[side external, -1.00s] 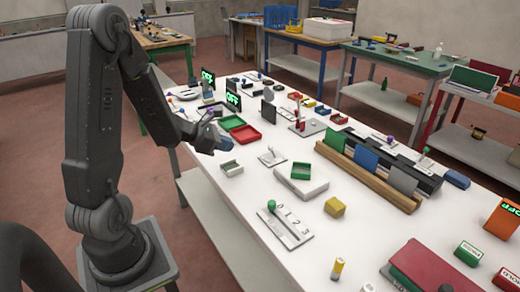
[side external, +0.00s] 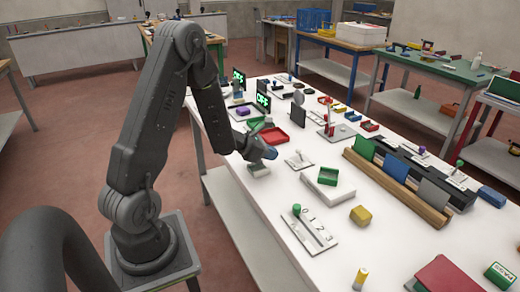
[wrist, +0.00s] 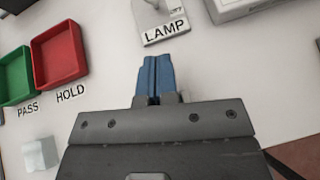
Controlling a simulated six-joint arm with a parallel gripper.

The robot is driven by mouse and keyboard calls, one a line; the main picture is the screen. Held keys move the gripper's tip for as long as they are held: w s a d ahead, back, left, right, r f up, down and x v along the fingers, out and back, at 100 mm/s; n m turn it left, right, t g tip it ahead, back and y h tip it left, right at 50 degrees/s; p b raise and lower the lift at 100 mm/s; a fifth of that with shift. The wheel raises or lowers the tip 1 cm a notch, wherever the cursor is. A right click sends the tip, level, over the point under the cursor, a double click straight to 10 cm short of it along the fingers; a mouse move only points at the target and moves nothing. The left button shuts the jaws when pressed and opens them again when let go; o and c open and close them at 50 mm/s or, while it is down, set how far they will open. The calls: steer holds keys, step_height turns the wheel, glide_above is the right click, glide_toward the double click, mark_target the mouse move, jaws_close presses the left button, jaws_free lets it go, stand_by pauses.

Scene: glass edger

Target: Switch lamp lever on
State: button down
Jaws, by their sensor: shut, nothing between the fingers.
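The lamp lever (side external: 299,157) stands on a small pale plate on the white table, just right of my gripper (side external: 272,153) in the side view. In the wrist view the plate with the label LAMP (wrist: 165,31) is at the top centre, and a small OFF mark shows on it. Most of the lever is cut off by the top edge there. My gripper's blue fingers (wrist: 156,62) are shut together with nothing between them. They point toward the plate and look apart from the lever.
A red tray (wrist: 59,54) labelled HOLD and a green tray (wrist: 14,76) labelled PASS lie to the left.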

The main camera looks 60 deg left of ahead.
mark_target(300, 155)
steer(key=w, duration=0.4)
steer(key=shift+w+d+f, duration=0.1)
steer(key=shift+d+f, duration=0.25)
steer(key=shift+d, duration=0.05)
steer(key=shift+w+d+r, duration=0.1)
steer(key=shift+w+r, duration=0.05)
steer(key=shift+w, duration=0.6)
steer(key=shift+w+r+g, duration=0.3)
steer(key=shift+r+g, duration=0.05)
steer(key=shift+g, duration=0.15)
steer(key=shift+w+r, duration=0.55)
steer(key=shift+w, duration=0.2)
steer(key=shift+w+r, duration=0.2)
steer(key=shift+w, duration=0.35)
steer(key=shift+w+r, duration=0.15)
steer(key=shift+w, duration=0.35)
steer(key=shift+r, duration=0.2)
